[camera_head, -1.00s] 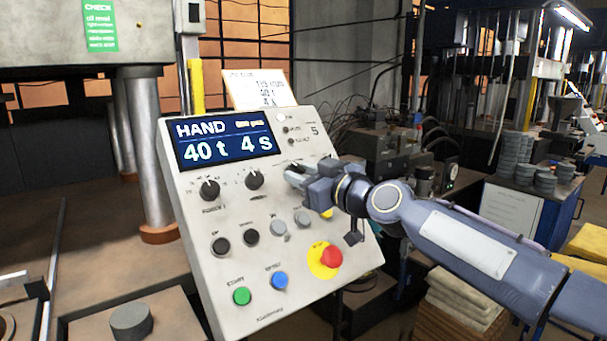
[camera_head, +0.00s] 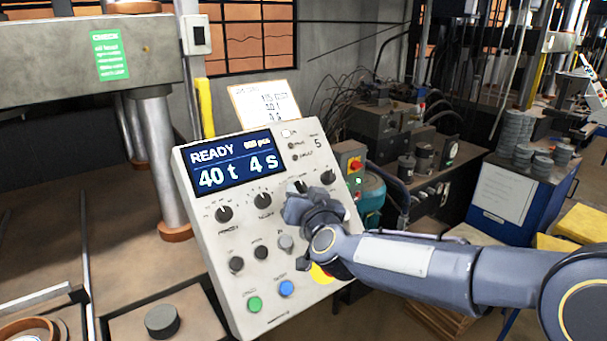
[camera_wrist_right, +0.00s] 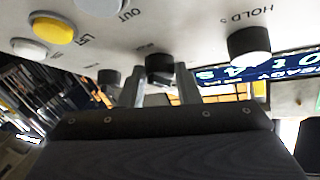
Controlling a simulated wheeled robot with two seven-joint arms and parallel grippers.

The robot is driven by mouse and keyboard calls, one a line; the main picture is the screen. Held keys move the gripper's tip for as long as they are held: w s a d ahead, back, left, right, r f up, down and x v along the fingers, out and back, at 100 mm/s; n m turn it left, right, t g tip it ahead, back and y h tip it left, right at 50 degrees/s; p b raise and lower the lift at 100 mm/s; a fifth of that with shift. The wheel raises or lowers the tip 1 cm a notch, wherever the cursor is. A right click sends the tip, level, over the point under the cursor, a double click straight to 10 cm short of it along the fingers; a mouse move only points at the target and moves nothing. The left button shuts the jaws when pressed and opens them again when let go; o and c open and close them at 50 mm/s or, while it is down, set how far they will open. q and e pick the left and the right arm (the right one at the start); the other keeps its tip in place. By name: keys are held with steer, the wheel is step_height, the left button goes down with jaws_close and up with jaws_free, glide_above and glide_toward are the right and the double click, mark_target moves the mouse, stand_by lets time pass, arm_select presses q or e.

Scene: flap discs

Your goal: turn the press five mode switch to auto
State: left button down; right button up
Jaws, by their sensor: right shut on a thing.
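The press five control panel (camera_head: 205,255) is a tilted pale box marked 5, with a blue display (camera_head: 233,163) reading READY, 40 t, 4 s. My right gripper (camera_head: 299,191) is at the upper right of the panel, shut on a black knob, the mode switch (camera_head: 297,186). The gripper hides most of that knob and its labels in the head view. In the right wrist view the knob (camera_wrist_right: 160,66) sits between the two fingers (camera_wrist_right: 160,88). The switch's pointer and position labels cannot be read. My left gripper is not in view.
Other black knobs (camera_head: 263,201) sit left of the gripper, and another (camera_head: 328,177) is close on its right. Green (camera_head: 254,304) and blue (camera_head: 286,288) buttons are below. My right arm partly covers a yellow-backed control (camera_head: 321,274). A paper card (camera_head: 265,103) stands behind the panel.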

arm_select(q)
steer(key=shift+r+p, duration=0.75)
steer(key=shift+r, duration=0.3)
arm_select(e)
steer(key=shift+m+h, duration=0.5)
steer(key=shift+m, duration=0.3)
steer(key=o, duration=1)
steer(key=shift+c, duration=0.2)
steer(key=shift+s+r, duration=0.1)
steer(key=shift+s, duration=0.45)
arm_select(q)
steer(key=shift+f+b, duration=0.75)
steer(key=shift+b, duration=0.05)
arm_select(e)
steer(key=v, duration=0.6)
steer(key=shift+s, duration=0.4)
